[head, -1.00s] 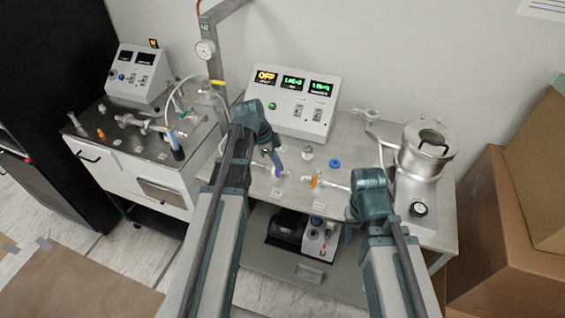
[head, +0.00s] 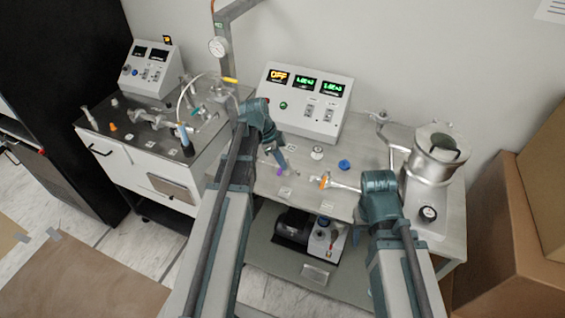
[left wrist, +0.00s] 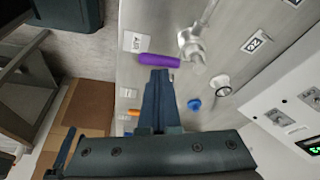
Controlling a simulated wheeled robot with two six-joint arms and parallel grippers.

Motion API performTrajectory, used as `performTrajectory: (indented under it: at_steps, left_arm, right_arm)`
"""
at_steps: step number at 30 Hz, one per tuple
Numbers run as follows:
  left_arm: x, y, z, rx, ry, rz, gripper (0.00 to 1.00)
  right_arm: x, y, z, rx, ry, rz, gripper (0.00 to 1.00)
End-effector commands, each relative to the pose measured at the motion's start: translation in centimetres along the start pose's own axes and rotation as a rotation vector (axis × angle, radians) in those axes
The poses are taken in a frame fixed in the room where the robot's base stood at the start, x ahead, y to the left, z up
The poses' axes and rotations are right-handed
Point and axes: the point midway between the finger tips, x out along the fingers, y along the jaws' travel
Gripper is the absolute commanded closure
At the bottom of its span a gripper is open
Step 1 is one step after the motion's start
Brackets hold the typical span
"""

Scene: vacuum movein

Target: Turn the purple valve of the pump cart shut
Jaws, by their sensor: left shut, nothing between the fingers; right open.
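The purple valve handle (head: 281,172) sits on the pump cart's top (head: 335,158), partly hidden behind my left gripper in the head view. In the left wrist view the purple handle (left wrist: 158,60) lies crosswise just beyond the fingertips. My left gripper (head: 283,165) is shut and empty. In the left wrist view its closed fingers (left wrist: 157,74) end at the handle's side, very near it; I cannot tell whether they touch. My right gripper (head: 359,208) is open and empty, over the cart's front right part; its fingers are mostly hidden.
An orange valve (head: 325,182) and a blue knob (head: 344,165) are right of the purple handle. A console (head: 305,101) reading OFF stands at the back. A metal chamber (head: 434,160) stands right. Another cart (head: 150,172) is left; cardboard boxes (head: 510,215) are far right.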

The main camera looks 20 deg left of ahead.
Motion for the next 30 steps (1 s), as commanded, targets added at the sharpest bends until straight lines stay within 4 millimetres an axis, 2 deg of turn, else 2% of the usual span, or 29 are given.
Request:
performTrajectory:
  at_steps: [10, 21, 30]
  left_arm:
    - [0.0, -0.2, 0.0, 0.0, -0.001, -0.001, 1.0]
    - [0.1, -1.7, -0.3, 0.0, -0.001, -0.002, 1.0]
    - [-0.1, -1.5, -0.7, 0.0, 0.0, -0.002, 1.0]
  right_arm:
    - [0.0, 0.0, 0.0, 0.0, 0.0, 0.0, 0.5]
    - [0.0, 0.0, 0.0, 0.0, 0.0, 0.0, 0.5]
    - [-0.3, 0.0, 0.0, 0.0, 0.0, 0.0, 0.5]
